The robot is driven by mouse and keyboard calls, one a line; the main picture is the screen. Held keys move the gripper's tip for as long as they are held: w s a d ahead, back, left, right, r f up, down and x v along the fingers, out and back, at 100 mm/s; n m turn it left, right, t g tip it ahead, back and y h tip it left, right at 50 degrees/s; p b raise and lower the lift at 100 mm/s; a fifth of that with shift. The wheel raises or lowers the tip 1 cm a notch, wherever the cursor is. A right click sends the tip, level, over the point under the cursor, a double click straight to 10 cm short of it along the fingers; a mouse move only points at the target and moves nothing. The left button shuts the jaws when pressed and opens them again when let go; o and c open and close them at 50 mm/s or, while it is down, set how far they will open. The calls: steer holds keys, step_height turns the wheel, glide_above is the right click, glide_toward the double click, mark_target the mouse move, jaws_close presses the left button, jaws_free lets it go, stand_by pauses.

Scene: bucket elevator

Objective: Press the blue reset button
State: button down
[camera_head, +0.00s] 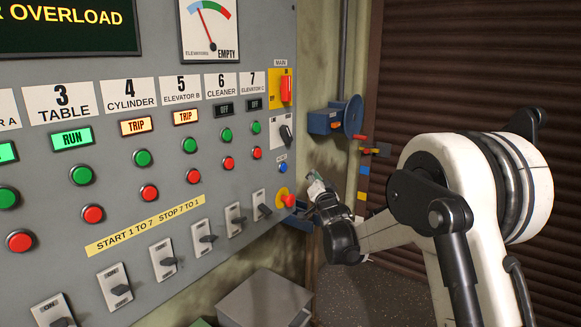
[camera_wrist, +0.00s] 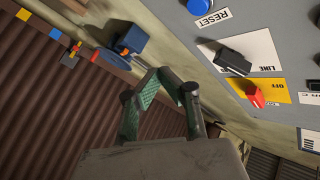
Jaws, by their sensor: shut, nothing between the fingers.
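The blue reset button (camera_head: 283,168) is a small round button near the right edge of the grey control panel (camera_head: 200,255), below a black selector switch. In the wrist view the blue button (camera_wrist: 199,5) is cut by the top edge, beside its RESET label (camera_wrist: 211,19). My gripper (camera_head: 314,179) is to the right of the button in the head view, apart from it. In the wrist view my gripper (camera_wrist: 164,74) has its fingertips together with nothing between them. The tips are below and left of the button in that picture.
A red mushroom button (camera_head: 288,201) on yellow is just below the blue one. The black LINE switch (camera_wrist: 232,62) and red main switch (camera_wrist: 255,96) are close by. A blue wall box (camera_head: 330,121) is to the right. A grey box (camera_head: 264,299) stands below the panel.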

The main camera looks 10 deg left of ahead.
mark_target(284, 167)
steer(key=shift+s, duration=0.1)
steer(key=shift+a, duration=0.1)
steer(key=w+a+p, duration=0.1)
steer(key=w+a, duration=0.3)
steer(key=a, duration=0.3)
steer(key=shift+w+a, duration=0.2)
steer(key=shift+a, duration=0.1)
steer(key=shift+a, duration=0.1)
stand_by(1.5)
steer(key=shift+w+a, duration=0.2)
steer(key=shift+a, duration=0.05)
